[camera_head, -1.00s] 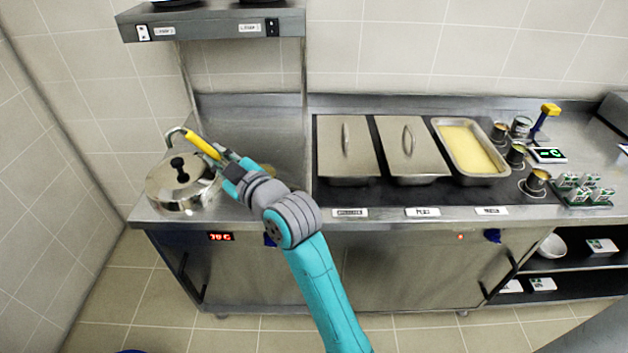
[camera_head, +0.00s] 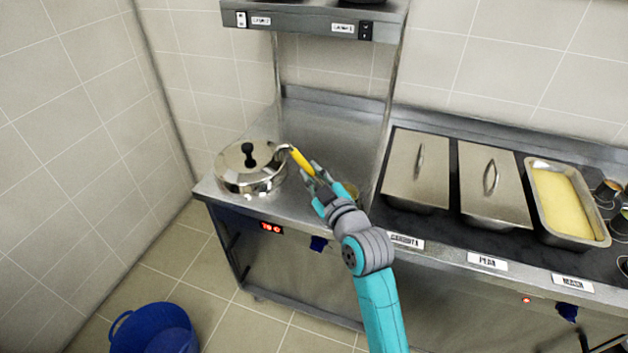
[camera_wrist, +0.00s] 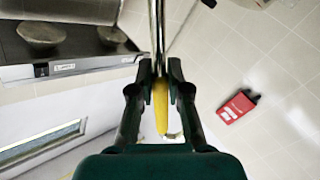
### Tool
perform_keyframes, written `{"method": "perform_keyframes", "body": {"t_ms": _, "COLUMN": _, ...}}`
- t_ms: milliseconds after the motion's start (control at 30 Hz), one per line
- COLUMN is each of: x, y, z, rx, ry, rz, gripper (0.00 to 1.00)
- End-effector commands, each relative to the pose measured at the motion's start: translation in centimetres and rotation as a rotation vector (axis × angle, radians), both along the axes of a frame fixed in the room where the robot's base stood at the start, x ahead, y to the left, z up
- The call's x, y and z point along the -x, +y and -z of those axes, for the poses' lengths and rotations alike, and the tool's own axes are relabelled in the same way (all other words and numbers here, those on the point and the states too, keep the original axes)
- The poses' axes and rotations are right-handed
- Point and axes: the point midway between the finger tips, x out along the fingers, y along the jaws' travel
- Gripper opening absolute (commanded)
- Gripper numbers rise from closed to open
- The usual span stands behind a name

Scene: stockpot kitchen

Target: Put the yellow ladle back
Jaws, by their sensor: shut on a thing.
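The yellow ladle has a yellow handle (camera_head: 301,162) and a shiny metal end that curves toward the pot in the head view. My gripper (camera_head: 314,176) is shut on the ladle's handle and holds it above the steel counter, right of the pot. In the wrist view the yellow handle (camera_wrist: 160,104) lies between the fingers of my gripper (camera_wrist: 160,75), with the metal shaft running up out of the picture. The lidded steel pot (camera_head: 248,168) with a black knob stands at the counter's left end. I cannot tell whether the ladle's metal end touches it.
A steel shelf (camera_head: 312,18) stands above the counter (camera_head: 330,125). Lidded pans (camera_head: 415,168) and an open pan of yellow food (camera_head: 565,203) sit to the right. A blue bucket (camera_head: 155,330) is on the floor. A red box (camera_wrist: 237,106) shows in the wrist view.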

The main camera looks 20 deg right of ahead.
Motion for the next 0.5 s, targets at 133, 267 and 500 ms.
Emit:
{"method": "perform_keyframes", "body": {"t_ms": 133, "x": 0.0, "y": 0.0, "z": 1.8, "rx": -0.002, "ry": 0.0, "rz": 0.0, "gripper": 0.0}}
{"method": "perform_keyframes", "body": {"t_ms": 267, "x": 0.0, "y": 0.0, "z": 1.9, "rx": 0.0, "ry": -0.002, "rz": 0.0, "gripper": 0.0}}
{"method": "perform_keyframes", "body": {"t_ms": 500, "x": 0.0, "y": 0.0, "z": 2.1, "rx": 0.0, "ry": -0.001, "rz": 0.0, "gripper": 0.0}}
